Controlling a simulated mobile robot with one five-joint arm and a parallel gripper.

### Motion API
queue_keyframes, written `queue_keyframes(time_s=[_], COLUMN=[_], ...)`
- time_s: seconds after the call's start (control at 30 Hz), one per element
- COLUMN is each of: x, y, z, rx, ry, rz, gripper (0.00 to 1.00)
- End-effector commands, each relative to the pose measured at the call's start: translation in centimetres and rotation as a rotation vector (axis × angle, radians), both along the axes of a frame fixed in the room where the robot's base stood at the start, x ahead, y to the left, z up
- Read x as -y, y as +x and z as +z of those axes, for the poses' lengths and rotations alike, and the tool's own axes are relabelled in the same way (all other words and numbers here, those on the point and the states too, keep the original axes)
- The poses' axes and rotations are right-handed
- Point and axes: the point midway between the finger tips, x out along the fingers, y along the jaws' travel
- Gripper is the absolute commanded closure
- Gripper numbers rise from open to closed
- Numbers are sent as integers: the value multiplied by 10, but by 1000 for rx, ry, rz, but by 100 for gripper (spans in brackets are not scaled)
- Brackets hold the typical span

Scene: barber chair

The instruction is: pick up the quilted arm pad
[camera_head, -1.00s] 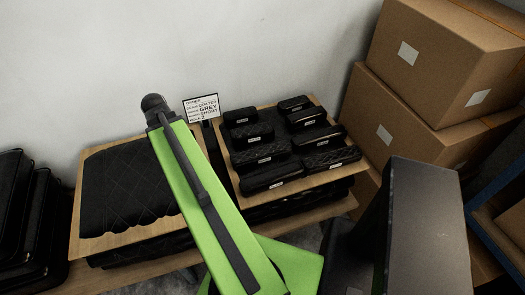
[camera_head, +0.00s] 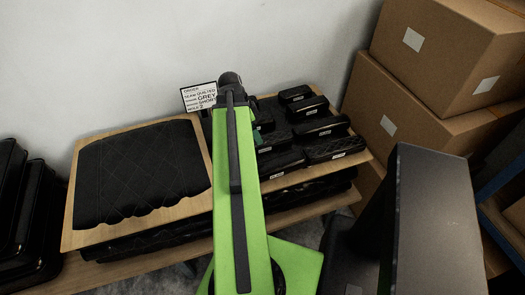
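Several black arm pads with small white labels lie in two columns on a wooden board right of my arm. The front right pad (camera_head: 334,148) seems to have a quilted surface. Behind it lie another pad (camera_head: 320,131) and two smaller ones, including the rear pad (camera_head: 295,94). The left column is partly hidden by my green arm, with its front pad (camera_head: 282,162) showing. I cannot tell which pad is the task's one. My arm's raised black joint is at the board's left edge. My gripper is hidden behind the arm; a small green part of mine shows over the left column.
A card (camera_head: 199,97) stands behind the boards, with the words quilted, grey and short. A large quilted black panel (camera_head: 140,172) lies on the left board. Cardboard boxes (camera_head: 440,60) are stacked at right. Black cushions (camera_head: 25,220) stand at far left.

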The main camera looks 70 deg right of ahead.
Motion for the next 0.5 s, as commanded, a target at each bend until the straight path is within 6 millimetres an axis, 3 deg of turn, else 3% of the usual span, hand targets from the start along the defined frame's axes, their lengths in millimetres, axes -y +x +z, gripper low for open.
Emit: queue_keyframes(time_s=[0.03,0.2,0.5], x=[3,9,13], y=[-3,-9,-12], z=[-22,-49,-57], rx=[0,0,-1], ry=[0,0,1], rz=[-1,-1,0], gripper=[15,15,15])
